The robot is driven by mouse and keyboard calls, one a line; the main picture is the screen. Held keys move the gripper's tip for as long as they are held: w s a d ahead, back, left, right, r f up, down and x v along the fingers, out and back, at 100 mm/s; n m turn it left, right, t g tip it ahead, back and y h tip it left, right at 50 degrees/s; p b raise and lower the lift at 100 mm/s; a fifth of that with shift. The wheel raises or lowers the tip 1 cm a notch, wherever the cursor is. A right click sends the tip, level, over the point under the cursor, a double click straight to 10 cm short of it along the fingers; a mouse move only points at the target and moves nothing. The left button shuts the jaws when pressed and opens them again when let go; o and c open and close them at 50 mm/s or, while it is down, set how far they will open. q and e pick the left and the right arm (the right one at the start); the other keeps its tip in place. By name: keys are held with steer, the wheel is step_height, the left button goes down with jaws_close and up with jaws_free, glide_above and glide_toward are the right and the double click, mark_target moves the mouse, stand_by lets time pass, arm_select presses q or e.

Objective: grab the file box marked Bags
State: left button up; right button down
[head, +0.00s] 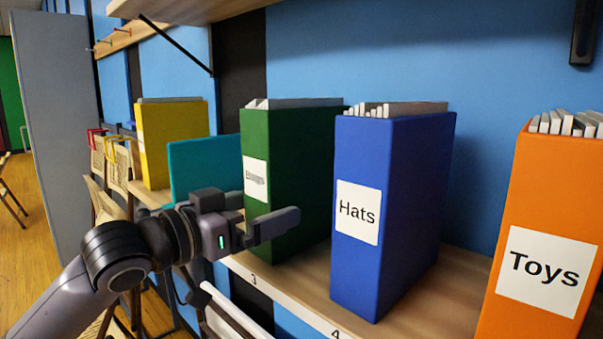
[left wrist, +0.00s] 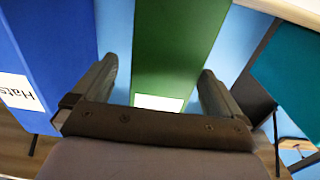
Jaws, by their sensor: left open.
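The green file box (head: 285,150) stands upright on the shelf, its spine facing me. Its white label (head: 255,179) is small and blurred but seems to read "Bags". My left gripper (head: 268,208) is open in front of the lower part of this box, with nothing held. In the left wrist view the green box (left wrist: 178,45) lies between the two spread fingers (left wrist: 156,78), and its white label (left wrist: 158,102) shows just above the gripper's palm. I cannot tell whether the fingers touch the box. My right gripper is not in view.
A blue box marked Hats (head: 385,270) stands close to the right, and an orange box marked Toys (head: 515,220) farther right. A teal folder or box (head: 200,165) and a yellow box (head: 175,140) are to the left. An upper shelf (head: 185,10) overhangs.

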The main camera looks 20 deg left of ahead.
arm_select(q)
steer(key=p+x, duration=0.1)
steer(key=x, duration=0.2)
steer(key=shift+w, duration=0.4)
steer(key=shift+w+d+f, duration=0.1)
steer(key=shift+w+d, duration=0.1)
steer(key=shift+w, duration=0.35)
steer(key=c, duration=1.5)
step_height(320, 180, up, 19)
steer(key=p, duration=0.2)
steer(key=shift+r+p, duration=0.25)
steer(key=shift+p, duration=0.05)
steer(key=shift+r, duration=0.35)
